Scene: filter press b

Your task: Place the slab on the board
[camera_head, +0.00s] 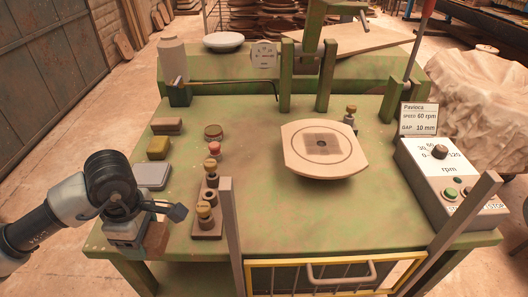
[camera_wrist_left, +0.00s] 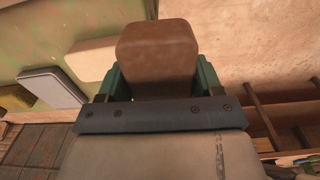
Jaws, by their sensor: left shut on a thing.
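The board (camera_head: 300,167) is a pale disc with two cut sides, a drawn ring and a darker square around a central hole, right of the table's middle. My left gripper (camera_head: 150,222) is at the table's front left corner, well apart from the board. In the left wrist view, its green fingers (camera_wrist_left: 158,80) are shut on a brown block with rounded edges (camera_wrist_left: 158,50), which looks like the slab. In the head view the gripper and wrist largely hide the held block. My right gripper is not in view.
A grey box (camera_head: 153,176), an olive block (camera_head: 158,148) and a brown block (camera_head: 167,125) line the left edge. Brass-knobbed pieces (camera_head: 207,215) stand between my gripper and the board. A control box (camera_head: 455,180) is at right. A yellow-framed guard (camera_head: 335,277) rises at the front.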

